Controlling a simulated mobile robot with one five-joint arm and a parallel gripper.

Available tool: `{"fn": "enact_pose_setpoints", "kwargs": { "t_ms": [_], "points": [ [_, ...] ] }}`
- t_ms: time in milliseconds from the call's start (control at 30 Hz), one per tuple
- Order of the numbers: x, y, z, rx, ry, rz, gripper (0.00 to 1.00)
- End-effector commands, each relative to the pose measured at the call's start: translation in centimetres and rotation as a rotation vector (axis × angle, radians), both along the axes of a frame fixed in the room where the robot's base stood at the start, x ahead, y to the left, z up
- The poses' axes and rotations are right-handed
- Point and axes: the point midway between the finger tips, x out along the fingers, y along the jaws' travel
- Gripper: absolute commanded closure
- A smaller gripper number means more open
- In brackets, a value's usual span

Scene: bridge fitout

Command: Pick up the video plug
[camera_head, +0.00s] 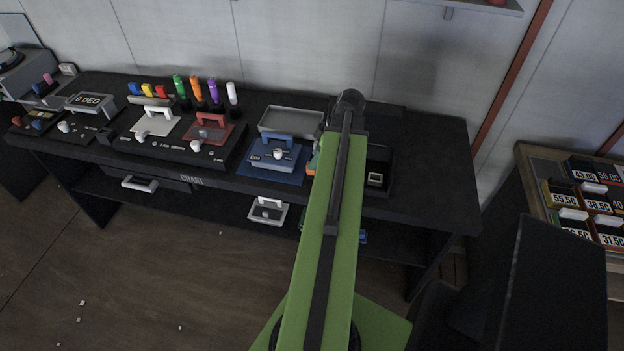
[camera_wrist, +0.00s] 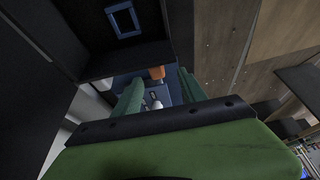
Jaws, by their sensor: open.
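I cannot tell for certain which piece is the video plug; no label for it is readable. In the wrist view my gripper (camera_wrist: 160,86) is open, with a green finger on each side. A small orange piece (camera_wrist: 156,72) shows between or beyond the fingers, above a blue surface with a small white part. I cannot tell whether the fingers touch it. In the head view my green arm reaches over the dark bench (camera_head: 430,150) and hides most of the gripper. Upright green, orange, purple (camera_head: 214,92) and white pieces stand at the bench's back left.
A blue panel (camera_head: 275,160) with a handle and a grey tray (camera_head: 291,122) lie left of my arm. A black box (camera_head: 378,190) with a pale square lies right of it. Red (camera_head: 208,132) and white handled panels stand further left. The bench's right end is clear.

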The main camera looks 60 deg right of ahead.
Motion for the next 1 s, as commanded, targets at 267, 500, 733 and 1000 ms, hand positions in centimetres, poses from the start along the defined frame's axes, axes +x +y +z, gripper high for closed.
{"fn": "enact_pose_setpoints", "kwargs": {
  "t_ms": [267,500,733,1000],
  "points": [
    [0.5,-0.2,-1.9,0.000,0.000,-0.001,0.51],
    [1.7,0.0,-5.2,0.000,0.000,0.000,0.51],
    [1.7,0.0,-4.8,0.000,0.000,-0.002,0.54],
    [1.7,0.0,-4.8,0.000,0.000,-0.002,0.89]
  ]
}}
